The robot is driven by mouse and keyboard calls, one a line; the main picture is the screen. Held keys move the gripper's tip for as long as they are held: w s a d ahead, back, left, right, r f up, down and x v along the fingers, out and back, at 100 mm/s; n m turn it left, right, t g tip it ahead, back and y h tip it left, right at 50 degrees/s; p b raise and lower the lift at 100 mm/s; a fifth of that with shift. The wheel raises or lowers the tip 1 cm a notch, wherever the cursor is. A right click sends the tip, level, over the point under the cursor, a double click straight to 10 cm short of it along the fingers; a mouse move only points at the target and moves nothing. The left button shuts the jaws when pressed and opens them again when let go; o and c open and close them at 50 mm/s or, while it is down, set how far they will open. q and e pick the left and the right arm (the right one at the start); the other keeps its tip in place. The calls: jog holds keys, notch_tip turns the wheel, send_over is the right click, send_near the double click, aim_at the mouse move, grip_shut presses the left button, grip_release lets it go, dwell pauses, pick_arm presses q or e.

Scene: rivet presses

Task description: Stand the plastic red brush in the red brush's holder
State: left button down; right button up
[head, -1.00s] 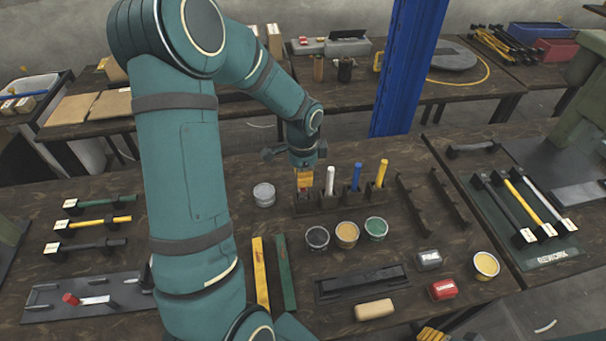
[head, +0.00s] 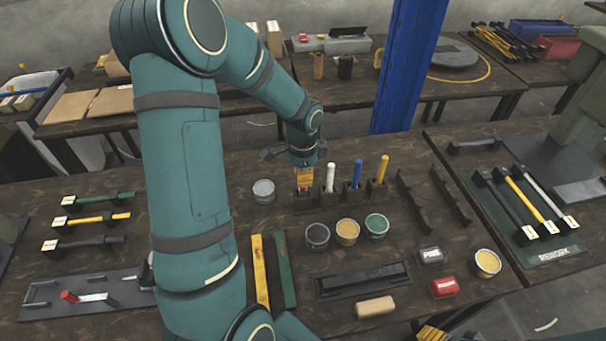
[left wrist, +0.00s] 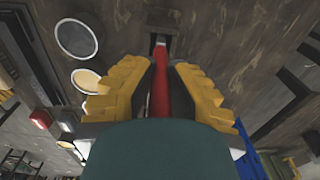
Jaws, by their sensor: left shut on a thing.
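The red brush (left wrist: 160,90) is between the yellow fingers of my left gripper (head: 305,178), which is shut on it. The left wrist view shows its red handle running from the gripper toward a dark holder block (left wrist: 153,40). In the head view the gripper is over the leftmost holder (head: 302,203) of the row, with only a bit of red showing below the fingers. The brush looks roughly upright; I cannot tell whether its far end is inside the holder or just above it. My right gripper is not in view.
White (head: 331,177), blue (head: 357,173) and yellow (head: 383,168) brushes stand in the holders to the right. A grey tin (head: 263,191) stands close on the left. Open paint tins (head: 347,232) are in front. A blue post (head: 408,65) rises behind the table.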

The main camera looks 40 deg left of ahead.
pick_arm(q)
jog(key=shift+f+b, duration=0.7)
jog(key=shift+f, duration=0.35)
jog(key=c, duration=1)
grip_release()
